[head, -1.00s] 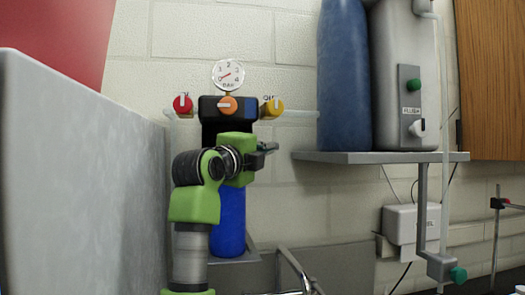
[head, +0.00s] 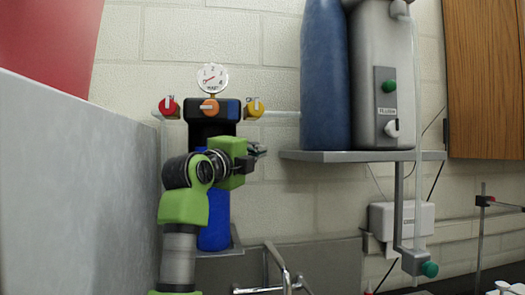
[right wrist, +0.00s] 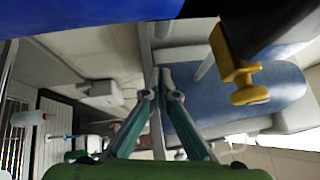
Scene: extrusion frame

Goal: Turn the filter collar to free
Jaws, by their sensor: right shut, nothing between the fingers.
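The filter unit stands against the wall in the head view, with a black head (head: 207,127) and a blue bowl (head: 214,221) below. The collar zone between them is mostly hidden behind my right arm, so I cannot tell the collar's position. My right gripper (head: 260,150) is just right of the filter, pointing right, with its fingers together and empty. In the right wrist view the fingertips (right wrist: 160,92) meet with nothing between them. The yellow knob (right wrist: 247,85) shows to their right, and a blue surface fills the upper left edge. My left gripper is not in view.
A shelf (head: 360,156) with a blue tank (head: 325,75) and grey dispenser (head: 383,75) is to the right. A faucet (head: 275,270) is below. A grey panel (head: 75,170) is close on the left.

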